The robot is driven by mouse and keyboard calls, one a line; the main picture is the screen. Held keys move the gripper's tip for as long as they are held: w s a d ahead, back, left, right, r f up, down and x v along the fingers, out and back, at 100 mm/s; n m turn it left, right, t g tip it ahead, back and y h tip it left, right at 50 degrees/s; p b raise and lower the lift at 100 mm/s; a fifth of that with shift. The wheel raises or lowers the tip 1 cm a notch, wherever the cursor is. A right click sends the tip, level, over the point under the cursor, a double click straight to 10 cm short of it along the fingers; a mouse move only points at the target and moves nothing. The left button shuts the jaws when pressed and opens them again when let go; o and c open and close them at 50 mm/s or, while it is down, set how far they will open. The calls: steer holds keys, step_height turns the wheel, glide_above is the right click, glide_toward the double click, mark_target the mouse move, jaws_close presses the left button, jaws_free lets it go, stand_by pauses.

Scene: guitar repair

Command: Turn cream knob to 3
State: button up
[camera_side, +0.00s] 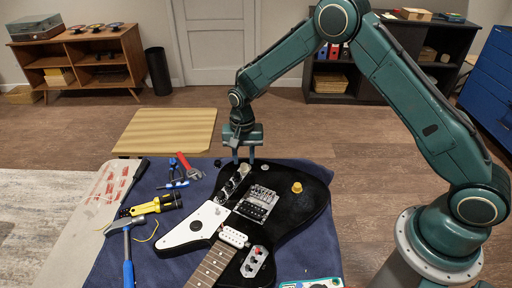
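The black electric guitar (298,210) lies on a dark blue cloth. A pale, whitish knob (244,170), which looks like the cream knob, is near the guitar's far edge, among small dark and metallic parts. Its pointer and number marks are too small to read. A yellow knob (297,187) stands apart to the right on the black body. My gripper (243,160) points down just above the pale knob at the far edge. Its two fingers are apart, with nothing visibly held. I cannot tell whether either finger touches the knob.
The cloth (190,212) covers the bench. The metal bridge (257,203) and a red-marked switch plate (255,261) rise from the guitar. A wooden board (165,131) is behind.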

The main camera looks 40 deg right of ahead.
steer(key=shift+f, duration=1.4)
stand_by(0.6)
steer(key=shift+r, duration=0.15)
stand_by(0.8)
steer(key=c, duration=0.5)
